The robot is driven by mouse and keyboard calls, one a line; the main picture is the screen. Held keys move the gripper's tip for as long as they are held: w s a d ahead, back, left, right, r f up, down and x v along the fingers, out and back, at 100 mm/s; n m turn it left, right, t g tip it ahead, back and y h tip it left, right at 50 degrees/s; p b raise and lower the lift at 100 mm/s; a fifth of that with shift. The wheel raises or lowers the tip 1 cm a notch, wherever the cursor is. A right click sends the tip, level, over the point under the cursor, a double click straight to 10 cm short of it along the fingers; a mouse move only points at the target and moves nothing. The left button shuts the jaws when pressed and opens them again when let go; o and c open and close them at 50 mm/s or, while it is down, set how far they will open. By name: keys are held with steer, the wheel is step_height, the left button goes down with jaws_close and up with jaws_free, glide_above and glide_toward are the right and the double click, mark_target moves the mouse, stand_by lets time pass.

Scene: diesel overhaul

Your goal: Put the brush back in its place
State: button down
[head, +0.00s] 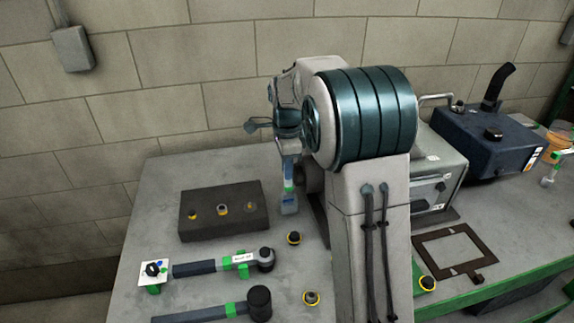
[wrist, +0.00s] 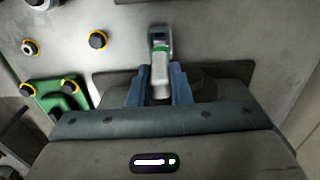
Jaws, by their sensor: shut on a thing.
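The brush (head: 289,187) hangs from my gripper (head: 288,162) in the head view, its pale body marked by a green band and its blue-grey end pointing down. It is above the left part of the grey workbench, just left of my arm's light column. In the wrist view the brush (wrist: 160,72) stands between the two blue fingers of my gripper (wrist: 158,86), which are shut on it. Its upper part is hidden by the fingers. I cannot tell which spot is the brush's place.
A dark block (head: 240,222) with several yellow-ringed parts lies left of the brush. Hammer-like tools (head: 195,269) lie in front, with green holders and a small label. Yellow-ringed pieces (head: 294,238) stand nearby. A dark frame (head: 455,234), a metal box (head: 450,145) and a blue tank (head: 487,140) are at right.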

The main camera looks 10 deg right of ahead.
steer(key=shift+f+b, duration=0.6)
steer(key=shift+f, duration=0.45)
steer(key=c, duration=1.3)
jaws_free()
steer(key=shift+o, duration=0.2)
